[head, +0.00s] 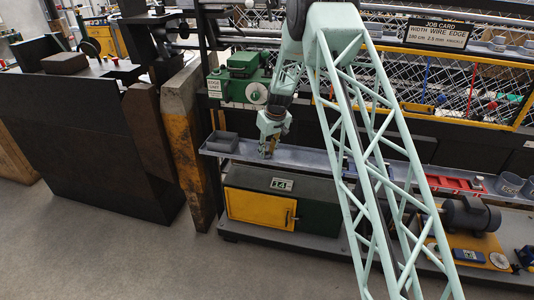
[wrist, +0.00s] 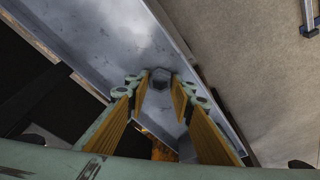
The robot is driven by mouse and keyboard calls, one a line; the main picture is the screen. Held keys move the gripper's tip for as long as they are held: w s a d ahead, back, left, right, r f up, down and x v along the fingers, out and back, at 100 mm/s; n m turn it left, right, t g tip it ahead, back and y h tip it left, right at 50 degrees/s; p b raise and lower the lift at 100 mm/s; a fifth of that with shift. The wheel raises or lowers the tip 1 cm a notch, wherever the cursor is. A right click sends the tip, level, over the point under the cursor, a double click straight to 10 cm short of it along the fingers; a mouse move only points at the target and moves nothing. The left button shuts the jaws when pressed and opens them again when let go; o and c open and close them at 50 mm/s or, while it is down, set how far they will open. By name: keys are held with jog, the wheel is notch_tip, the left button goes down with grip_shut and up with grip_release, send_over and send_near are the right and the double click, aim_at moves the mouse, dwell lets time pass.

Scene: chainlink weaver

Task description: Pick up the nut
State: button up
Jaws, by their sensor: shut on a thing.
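The nut (wrist: 160,78) is a small dark grey six-sided piece in the wrist view, between the tips of my gripper's two yellow-padded fingers. My gripper (head: 267,152) points down over the long grey tray shelf (head: 320,157) in the head view, in front of the green edge unit. It is shut on the nut, with a finger on each side of it. The metal shelf surface also shows behind the nut in the wrist view (wrist: 115,35). I cannot tell whether the nut touches the shelf. The nut is too small to make out in the head view.
A small grey bin (head: 221,141) stands on the shelf left of my gripper. A red tray (head: 455,184) and grey cups (head: 509,183) are further right. The green edge unit (head: 240,80) rises behind. A yellow-doored cabinet (head: 262,208) is below. Open floor lies in front.

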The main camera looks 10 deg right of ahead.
jog(key=shift+r+p, duration=0.4)
jog(key=shift+r, duration=1.4)
jog(key=s+d+r, duration=0.1)
jog(key=s+d, duration=0.7)
jog(key=s, duration=0.5)
jog(key=shift+s+d, duration=0.2)
jog(key=shift+s, duration=0.15)
jog(key=shift+r, duration=0.1)
